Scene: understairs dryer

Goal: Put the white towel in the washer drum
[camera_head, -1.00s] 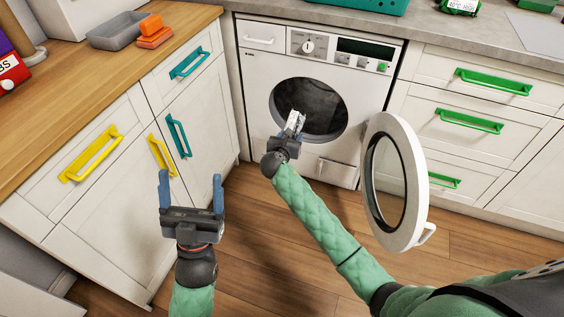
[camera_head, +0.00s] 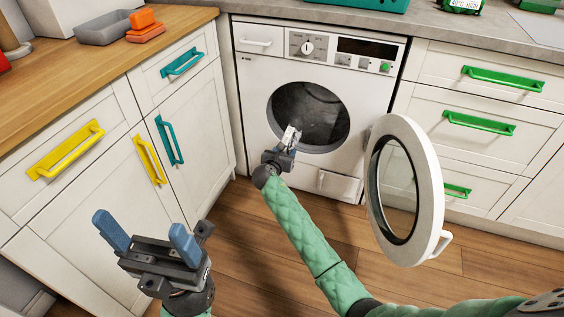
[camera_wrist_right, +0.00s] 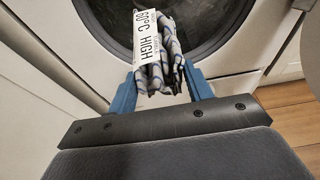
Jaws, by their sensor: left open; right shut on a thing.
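The washer (camera_head: 265,75) stands against the back, its round drum (camera_head: 315,115) open to view. My right gripper (camera_head: 288,142) is in front of the lower left of the drum opening. It is shut on the white towel (camera_head: 291,133), a small folded bundle with bluish-grey markings. In the right wrist view the towel (camera_wrist_right: 160,72) sits between the two blue fingers, with a white tag reading "60°C HIGH". The towel appears to be outside the opening, but its exact depth is hard to tell. My left gripper (camera_head: 142,228) is open and empty, low at the left.
The round washer door (camera_head: 432,200) is swung wide open to the right, beside my right arm. White cabinets with yellow and teal handles line the left. Drawers with green handles (camera_head: 480,124) stand at right. A grey tray (camera_head: 104,28) is on the wooden counter. Wooden floor lies below.

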